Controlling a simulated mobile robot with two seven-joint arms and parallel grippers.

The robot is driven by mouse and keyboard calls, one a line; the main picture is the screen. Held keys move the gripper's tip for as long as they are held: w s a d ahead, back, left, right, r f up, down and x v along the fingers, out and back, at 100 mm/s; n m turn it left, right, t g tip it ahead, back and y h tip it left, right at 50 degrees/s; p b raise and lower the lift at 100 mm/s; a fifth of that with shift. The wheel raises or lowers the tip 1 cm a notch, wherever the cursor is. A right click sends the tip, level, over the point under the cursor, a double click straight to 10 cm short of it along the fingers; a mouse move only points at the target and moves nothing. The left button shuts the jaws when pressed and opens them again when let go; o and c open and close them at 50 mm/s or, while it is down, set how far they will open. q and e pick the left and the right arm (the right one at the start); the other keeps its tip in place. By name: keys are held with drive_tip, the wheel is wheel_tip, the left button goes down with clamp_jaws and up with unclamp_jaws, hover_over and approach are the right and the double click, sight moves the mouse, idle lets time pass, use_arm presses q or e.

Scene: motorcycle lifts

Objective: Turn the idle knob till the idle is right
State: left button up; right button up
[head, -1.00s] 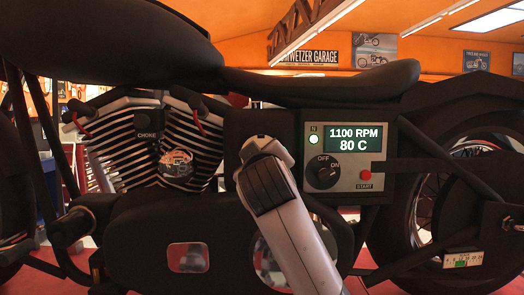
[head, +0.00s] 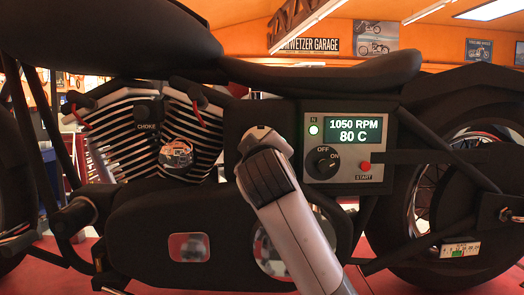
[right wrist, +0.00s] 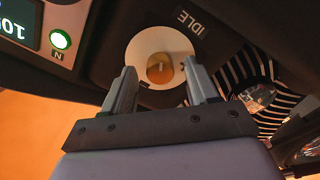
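The idle knob (right wrist: 160,69) is a small brass disc on a round white plate (right wrist: 140,48) beside the printed word IDLE in the right wrist view. My right gripper (right wrist: 159,72) is open, with one finger on each side of the knob and a visible gap to it on both sides. In the head view my right gripper (head: 262,137) reaches up to the dark housing left of the control panel (head: 376,172) and hides the knob. The panel display (head: 353,131) reads 1050 RPM and 80 C. My left gripper is in neither current view.
A green N lamp (head: 314,130) is lit. An OFF/ON ignition switch (head: 322,163) and a red START button (head: 365,166) sit close right of my gripper. The finned engine (head: 120,125) with a CHOKE control (head: 148,138) is to the left. The seat (head: 330,78) overhangs above.

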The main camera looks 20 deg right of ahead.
drive_tip(key=shift+s, duration=0.1)
drive_tip(key=b+v, duration=0.2)
drive_tip(key=v, duration=0.5)
idle(0.5)
